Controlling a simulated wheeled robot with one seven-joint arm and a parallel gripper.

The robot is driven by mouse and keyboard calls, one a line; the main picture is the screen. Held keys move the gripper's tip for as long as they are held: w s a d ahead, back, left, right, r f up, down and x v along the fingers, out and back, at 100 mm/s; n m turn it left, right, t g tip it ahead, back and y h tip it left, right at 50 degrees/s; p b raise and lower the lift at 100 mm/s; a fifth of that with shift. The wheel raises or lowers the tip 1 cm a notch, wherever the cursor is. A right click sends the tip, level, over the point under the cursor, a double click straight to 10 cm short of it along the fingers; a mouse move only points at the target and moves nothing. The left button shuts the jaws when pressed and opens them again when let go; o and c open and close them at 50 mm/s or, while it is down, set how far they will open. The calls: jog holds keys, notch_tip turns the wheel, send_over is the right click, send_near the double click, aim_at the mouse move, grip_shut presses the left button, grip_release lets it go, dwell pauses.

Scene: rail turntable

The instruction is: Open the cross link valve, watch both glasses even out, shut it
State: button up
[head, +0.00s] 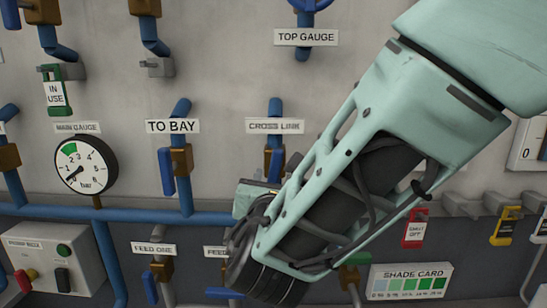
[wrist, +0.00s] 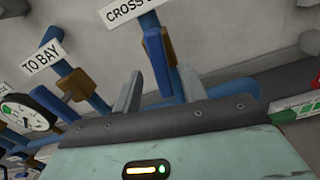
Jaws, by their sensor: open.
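The cross link valve (head: 275,160) sits under the "CROSS LINK" label (head: 275,126) in the head view, with a blue lever and a brown body on a blue pipe. My arm partly covers its lower part. In the wrist view its blue lever (wrist: 156,62) runs along the pipe, with the brown body (wrist: 167,45) beside it. My gripper (wrist: 160,88) is open, with the lever's lower end between its two fingers; I cannot tell whether they touch it. In the head view the fingers are largely hidden. I see no glasses in either view.
The "TO BAY" valve (head: 167,172) is close on the left, its lever hanging down. The main gauge (head: 86,165) is further left. Feed valves (head: 149,287) are below.

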aim_at(274, 174)
jog(key=w+p, duration=0.2)
jog(key=w, duration=0.3)
grip_shut()
